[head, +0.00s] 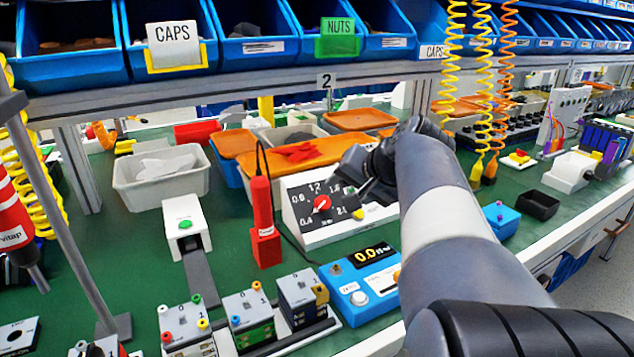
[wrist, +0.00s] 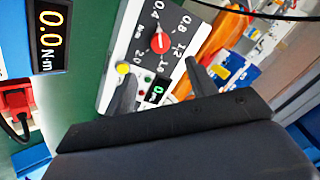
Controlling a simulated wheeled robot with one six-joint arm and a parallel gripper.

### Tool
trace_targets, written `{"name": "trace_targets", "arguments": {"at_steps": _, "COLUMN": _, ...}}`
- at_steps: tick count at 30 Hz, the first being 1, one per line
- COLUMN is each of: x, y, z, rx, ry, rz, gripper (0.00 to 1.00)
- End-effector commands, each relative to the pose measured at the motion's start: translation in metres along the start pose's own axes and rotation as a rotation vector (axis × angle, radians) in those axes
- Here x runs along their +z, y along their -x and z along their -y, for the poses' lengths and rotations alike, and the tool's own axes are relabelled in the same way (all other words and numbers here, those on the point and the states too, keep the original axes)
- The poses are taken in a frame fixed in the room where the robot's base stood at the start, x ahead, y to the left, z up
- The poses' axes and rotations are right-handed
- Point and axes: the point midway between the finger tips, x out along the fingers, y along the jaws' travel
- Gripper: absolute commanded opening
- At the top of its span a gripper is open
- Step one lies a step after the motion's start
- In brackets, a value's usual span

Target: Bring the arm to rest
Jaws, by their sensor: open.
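My gripper (wrist: 160,76) is open and empty, with its two dark fingers apart. In the wrist view they point toward the switch box. The red rotary knob (head: 321,204) sits on the dark dial face of a white sloped box (head: 318,236). The knob also shows in the wrist view (wrist: 160,42), beyond the fingertips and apart from them. The numbers around it are partly readable; its exact setting is unclear. In the head view my arm comes from the lower right, and my gripper (head: 362,186) is at the right part of the box, hiding some of it.
A blue torque meter (head: 364,284) reading 0.0 stands in front of the box. A red tool (head: 263,222) stands upright at its left. A grey bin (head: 162,176) and orange-lidded bins (head: 290,154) are behind. Coiled cables (head: 482,90) hang at right. Green bench shows between things.

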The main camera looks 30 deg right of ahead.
Motion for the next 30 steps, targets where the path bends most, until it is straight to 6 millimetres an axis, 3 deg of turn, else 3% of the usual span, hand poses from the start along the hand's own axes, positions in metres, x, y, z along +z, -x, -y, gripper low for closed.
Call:
{"name": "trace_targets", "arguments": {"at_steps": 8, "x": 0.001, "y": -0.026, "z": -0.001, "rx": 0.0, "ry": 0.0, "rz": 0.003, "gripper": 0.53}}
{"name": "trace_targets", "arguments": {"at_steps": 21, "x": 0.002, "y": -0.113, "z": -0.001, "rx": 0.0, "ry": -0.001, "rz": 0.003, "gripper": 0.53}}
{"name": "trace_targets", "arguments": {"at_steps": 30, "x": -0.001, "y": -0.108, "z": 0.001, "rx": 0.003, "ry": -0.174, "rz": -0.01, "gripper": 0.53}}
